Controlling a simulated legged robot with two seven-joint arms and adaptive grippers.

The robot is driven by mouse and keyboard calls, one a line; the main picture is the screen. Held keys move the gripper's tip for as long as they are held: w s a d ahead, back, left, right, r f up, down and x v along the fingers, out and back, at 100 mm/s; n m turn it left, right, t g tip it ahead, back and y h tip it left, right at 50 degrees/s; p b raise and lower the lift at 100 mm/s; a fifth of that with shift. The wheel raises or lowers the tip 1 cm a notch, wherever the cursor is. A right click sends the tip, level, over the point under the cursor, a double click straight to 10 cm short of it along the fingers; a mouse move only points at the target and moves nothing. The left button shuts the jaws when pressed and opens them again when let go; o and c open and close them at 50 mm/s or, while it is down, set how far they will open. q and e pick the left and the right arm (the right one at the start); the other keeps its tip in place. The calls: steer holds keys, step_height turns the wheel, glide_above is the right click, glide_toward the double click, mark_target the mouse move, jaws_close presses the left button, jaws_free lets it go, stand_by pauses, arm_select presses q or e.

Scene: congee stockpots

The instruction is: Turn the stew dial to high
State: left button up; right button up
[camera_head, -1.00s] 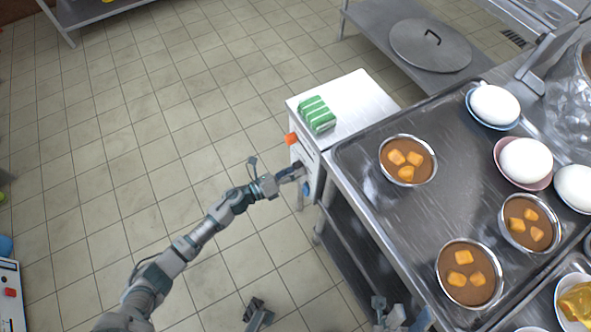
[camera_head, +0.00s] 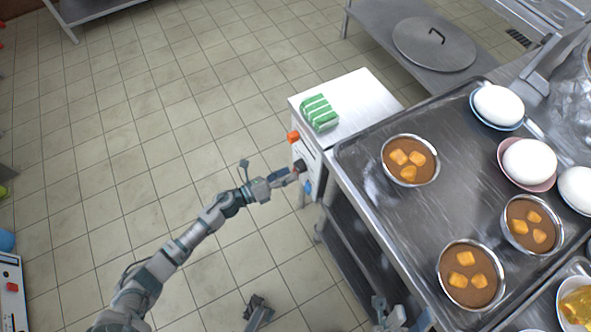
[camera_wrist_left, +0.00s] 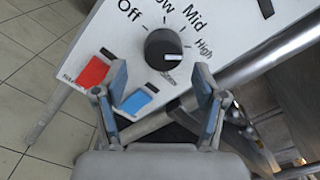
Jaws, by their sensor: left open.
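The stew dial (camera_wrist_left: 163,49) is a round black knob on a white panel in the left wrist view. Labels Off, Low, Mid and High curve around it, and its pale mark points to the right, toward the High side. It shows small and dark in the head view (camera_head: 299,165). My left gripper (camera_wrist_left: 161,86) is open and empty, with its blue-padded fingertips apart below the dial, not touching it. In the head view the left gripper (camera_head: 288,177) is just off the panel. My right gripper (camera_head: 402,314) is partly visible at the bottom edge; its jaws are unclear.
A red switch (camera_wrist_left: 92,73) and a blue switch (camera_wrist_left: 135,102) sit below the dial. A steel counter (camera_head: 355,165) with bowls stands at right.

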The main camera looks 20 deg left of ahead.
arm_select(q)
steer(key=v, duration=0.8)
steer(key=shift+s+a+f, duration=0.15)
steer(key=shift+s+a, duration=0.1)
steer(key=shift+s, duration=0.05)
